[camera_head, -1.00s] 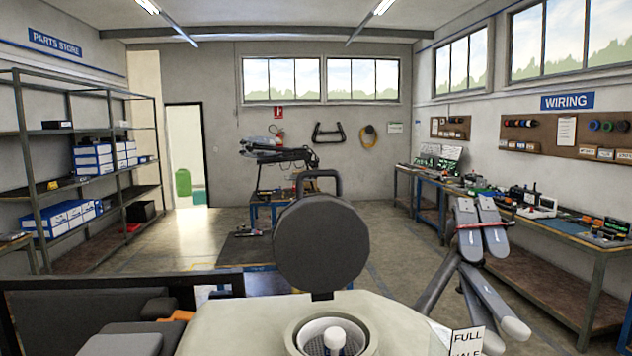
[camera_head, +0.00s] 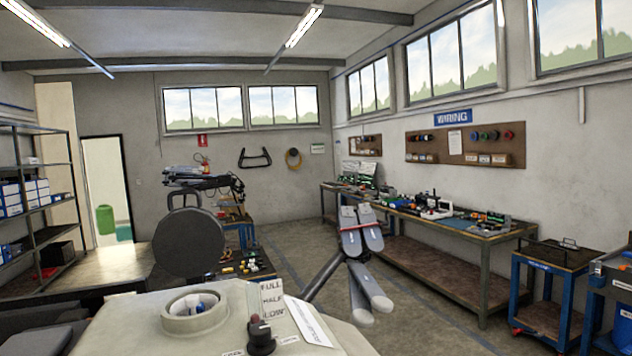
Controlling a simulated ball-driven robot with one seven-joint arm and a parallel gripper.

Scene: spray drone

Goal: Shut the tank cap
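The tank cap (camera_head: 188,242) is a dark grey round disc with a small loop handle at its top edge. It stands open and roughly upright behind the tank's filler neck (camera_head: 172,318). The neck is a pale round ring, open at the top, with a white and blue piece showing inside. The pale tank (camera_head: 120,325) fills the lower part of the view, and a FULL, HALF, LOW label (camera_head: 271,300) stands right of the neck. My gripper is not in view.
A dark knob with a red top (camera_head: 261,335) stands on the tank, right of the neck. Folded grey drone arms (camera_head: 362,235) rise behind the tank at the right. Further back are a wiring bench (camera_head: 500,237), a blue trolley (camera_head: 555,262) and shelving (camera_head: 72,205). Open floor lies between.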

